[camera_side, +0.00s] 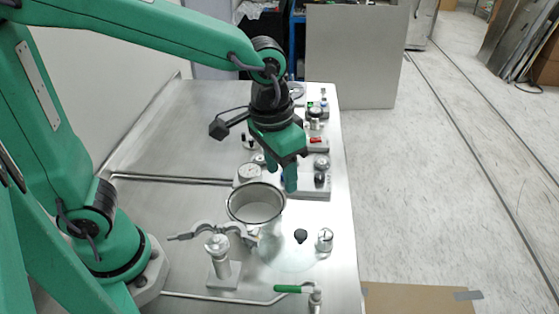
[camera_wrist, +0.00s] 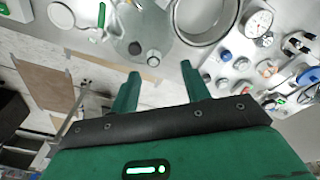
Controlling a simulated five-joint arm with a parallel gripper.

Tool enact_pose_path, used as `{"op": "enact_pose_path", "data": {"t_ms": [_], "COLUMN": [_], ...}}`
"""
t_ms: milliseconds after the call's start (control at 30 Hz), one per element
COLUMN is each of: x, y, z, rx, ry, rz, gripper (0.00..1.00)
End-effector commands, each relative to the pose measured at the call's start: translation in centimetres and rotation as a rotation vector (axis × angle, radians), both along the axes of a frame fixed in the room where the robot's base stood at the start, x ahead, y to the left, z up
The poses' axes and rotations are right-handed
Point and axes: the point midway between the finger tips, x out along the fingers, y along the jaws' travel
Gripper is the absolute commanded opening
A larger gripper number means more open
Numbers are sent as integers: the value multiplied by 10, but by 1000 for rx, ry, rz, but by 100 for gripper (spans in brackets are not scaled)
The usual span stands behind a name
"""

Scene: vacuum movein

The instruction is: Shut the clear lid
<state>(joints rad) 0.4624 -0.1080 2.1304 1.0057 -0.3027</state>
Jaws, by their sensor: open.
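The clear lid (camera_side: 283,262) is a round transparent disc with a black knob (camera_side: 300,236) on it. It lies swung out beside the round metal chamber (camera_side: 233,212), whose top is open. In the wrist view the lid (camera_wrist: 128,22) is at the top, left of the chamber (camera_wrist: 227,25), with its black knob (camera_wrist: 135,48) near the lower edge. My gripper (camera_side: 282,176) is open and empty, pointing down above the bench just behind the chamber's right side. In the wrist view its fingers (camera_wrist: 160,71) are apart, with the knob beyond and between their tips.
A silver post (camera_side: 324,240) stands right of the lid. A clamp (camera_side: 210,230) and a metal post (camera_side: 218,258) stand left. A green-handled valve (camera_side: 292,289) is in front. A gauge (camera_side: 249,172) and a control panel (camera_side: 318,187) sit behind the chamber. The bench's left side is mostly clear.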

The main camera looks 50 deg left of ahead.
Motion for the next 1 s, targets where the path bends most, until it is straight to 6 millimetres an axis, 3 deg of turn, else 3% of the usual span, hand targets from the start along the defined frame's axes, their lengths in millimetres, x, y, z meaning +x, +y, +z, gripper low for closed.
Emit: {"op": "enact_pose_path", "data": {"t_ms": [100, 333, 733, 1000], "x": [2, 3, 2, 2], "y": [-25, -53, -58, -57], "z": [-14, -30, -36, -59], "rx": [23, 50, 54, 55], "ry": [48, 95, 102, 103], "rz": [-26, -45, -48, -48], "gripper": [47, 47, 47, 47]}}
